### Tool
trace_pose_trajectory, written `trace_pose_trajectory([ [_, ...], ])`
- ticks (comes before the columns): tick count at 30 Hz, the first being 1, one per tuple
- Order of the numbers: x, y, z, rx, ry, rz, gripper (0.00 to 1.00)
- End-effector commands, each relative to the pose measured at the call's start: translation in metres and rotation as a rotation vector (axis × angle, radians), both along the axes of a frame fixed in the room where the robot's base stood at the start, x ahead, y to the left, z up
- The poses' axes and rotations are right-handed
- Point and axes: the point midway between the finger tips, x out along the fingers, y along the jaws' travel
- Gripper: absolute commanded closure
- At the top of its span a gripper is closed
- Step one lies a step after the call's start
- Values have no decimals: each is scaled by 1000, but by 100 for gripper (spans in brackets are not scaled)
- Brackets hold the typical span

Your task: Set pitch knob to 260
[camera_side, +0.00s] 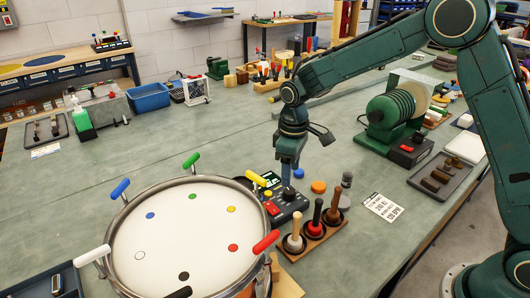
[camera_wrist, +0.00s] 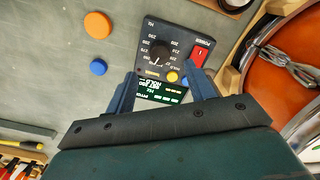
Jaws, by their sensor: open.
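The dark control box (camera_side: 285,205) stands on the bench right of the drum; it also shows in the wrist view with a black round pitch knob (camera_wrist: 160,50) ringed by white numbers. A pale pointer mark shows on the knob's lower edge; its exact reading is too small to tell. The box has a red switch (camera_wrist: 199,54), a yellow button (camera_wrist: 172,77) and a lit display (camera_wrist: 159,90), partly hidden by my gripper. My gripper (camera_wrist: 160,75) is open, its fingers on either side of the display end, apart from the knob. In the side view my gripper (camera_side: 287,178) is above the box.
The drum (camera_side: 178,235) with coloured tuning handles is at the left, its red handle (camera_side: 266,242) near the box. A wooden rack of mallets (camera_side: 314,235) stands in front. An orange disc (camera_side: 319,187) and blue disc (camera_side: 298,173) lie beside the box. A printed card (camera_side: 383,207) lies right.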

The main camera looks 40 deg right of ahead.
Motion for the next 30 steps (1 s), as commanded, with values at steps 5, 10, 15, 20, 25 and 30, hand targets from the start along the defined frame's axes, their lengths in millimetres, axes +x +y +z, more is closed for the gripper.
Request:
trace_pose_trajectory([
  [5,-1,0,-28,-1,3,0,46],
  [10,-1,0,-49,0,2,0,46],
  [15,-1,0,-62,-1,1,0,46],
  [20,-1,0,-66,-1,1,0,46],
  [25,-1,0,-66,-1,1,0,46],
  [30,0,0,-66,-1,1,0,67],
])
